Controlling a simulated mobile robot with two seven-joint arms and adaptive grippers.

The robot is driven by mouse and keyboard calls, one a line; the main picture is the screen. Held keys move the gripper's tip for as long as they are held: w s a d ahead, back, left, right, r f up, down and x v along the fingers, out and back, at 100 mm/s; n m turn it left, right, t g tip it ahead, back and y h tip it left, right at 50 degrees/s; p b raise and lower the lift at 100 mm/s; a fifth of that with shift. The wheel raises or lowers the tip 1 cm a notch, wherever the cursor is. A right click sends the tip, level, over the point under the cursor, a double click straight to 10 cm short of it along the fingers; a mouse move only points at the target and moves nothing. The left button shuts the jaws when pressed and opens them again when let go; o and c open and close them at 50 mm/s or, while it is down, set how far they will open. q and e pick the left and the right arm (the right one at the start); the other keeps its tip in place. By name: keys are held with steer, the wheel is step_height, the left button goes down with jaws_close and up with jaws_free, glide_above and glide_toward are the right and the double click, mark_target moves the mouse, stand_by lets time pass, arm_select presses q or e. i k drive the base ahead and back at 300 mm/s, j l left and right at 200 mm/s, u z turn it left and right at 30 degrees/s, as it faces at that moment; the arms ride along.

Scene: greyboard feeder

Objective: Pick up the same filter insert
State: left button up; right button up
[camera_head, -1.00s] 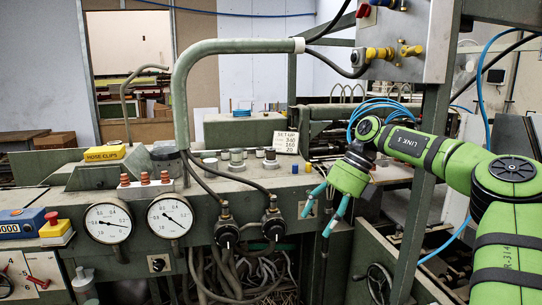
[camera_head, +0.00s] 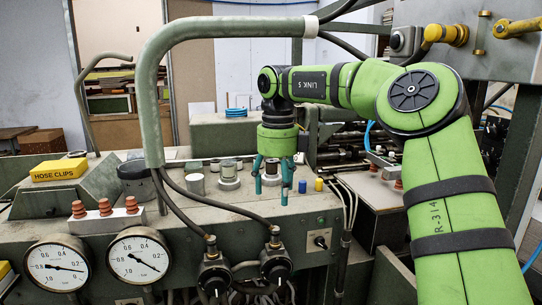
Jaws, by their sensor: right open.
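My right gripper (camera_head: 271,184) points down over the top of the green machine, its teal fingers apart. A small grey cylinder (camera_head: 271,168) shows between the fingers; whether they touch it I cannot tell. Left of it, a grey metal cylinder (camera_head: 229,171) stands on a round base, and a plain grey cylinder (camera_head: 197,185) stands further left. Which of these is the filter insert is not clear from this view. My left gripper is not in view.
A thick grey-green pipe (camera_head: 152,95) arches in front, left of my right gripper. A small yellow cylinder (camera_head: 319,185) and a dark teal one (camera_head: 302,187) stand close on its right. A yellow hose clips box (camera_head: 58,170) lies at the left. Two gauges (camera_head: 138,256) are on the front.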

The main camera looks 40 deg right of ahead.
mark_target(272, 164)
steer(key=i+l, duration=0.9)
steer(key=l, duration=0.2)
